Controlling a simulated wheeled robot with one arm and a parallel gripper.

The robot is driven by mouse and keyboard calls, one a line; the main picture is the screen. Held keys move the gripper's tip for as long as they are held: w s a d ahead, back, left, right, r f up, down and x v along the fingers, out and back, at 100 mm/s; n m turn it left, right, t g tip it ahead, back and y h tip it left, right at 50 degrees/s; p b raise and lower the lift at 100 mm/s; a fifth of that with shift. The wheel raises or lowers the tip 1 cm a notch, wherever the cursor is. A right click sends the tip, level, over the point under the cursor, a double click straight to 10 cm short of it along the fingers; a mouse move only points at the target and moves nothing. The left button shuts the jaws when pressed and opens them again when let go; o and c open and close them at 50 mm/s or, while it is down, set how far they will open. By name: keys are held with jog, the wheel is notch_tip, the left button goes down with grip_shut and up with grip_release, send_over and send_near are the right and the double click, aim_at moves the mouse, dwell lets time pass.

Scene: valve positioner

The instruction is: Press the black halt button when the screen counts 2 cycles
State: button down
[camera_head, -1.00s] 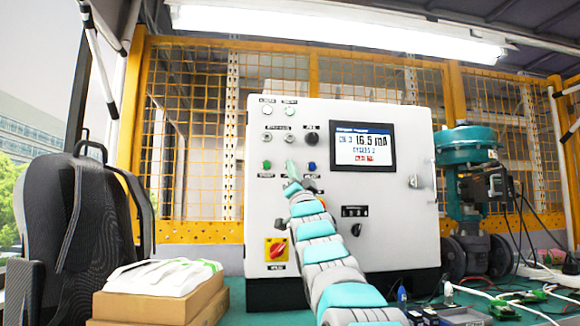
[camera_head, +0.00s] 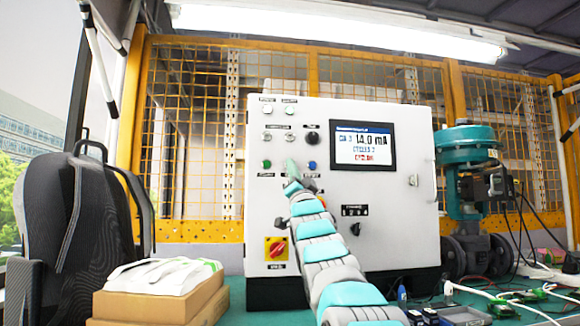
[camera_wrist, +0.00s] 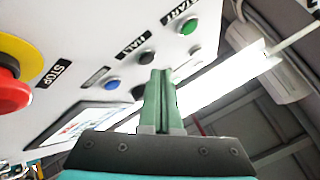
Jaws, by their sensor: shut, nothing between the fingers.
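The white control cabinet (camera_head: 262,215) carries a screen (camera_head: 363,149) reading about 14.0 mA; the small line under it looks like "CYCLES 2", though blurred. My gripper (camera_head: 291,170) is shut and empty, in front of the panel between the green button (camera_head: 267,164) and the blue button (camera_head: 312,166). It hides the black halt button in the head view. In the wrist view the black halt button (camera_wrist: 145,58) sits by the HALT label, just beyond my fingertips (camera_wrist: 161,76). I cannot tell whether they touch it.
A red rotary switch on a yellow plate (camera_head: 276,248) is at the panel's lower left, and a black knob (camera_head: 312,138) is above the blue button. A teal valve actuator (camera_head: 468,147) stands at right. Boxes (camera_head: 160,302) and a backpack (camera_head: 72,225) are at left.

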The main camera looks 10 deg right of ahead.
jog(key=shift+w, duration=0.1)
dwell(0.6)
jog(key=shift+w+p, duration=0.35)
jog(key=shift+p, duration=0.2)
jog(key=shift+w+p, duration=0.35)
jog(key=shift+p, duration=0.1)
dwell(0.4)
dwell(0.3)
jog(key=shift+s+b, duration=0.4)
jog(key=shift+s, duration=0.4)
jog(key=shift+s, duration=0.1)
jog(key=s+b, duration=0.2)
jog(key=s, duration=0.2)
jog(key=shift+s, duration=0.4)
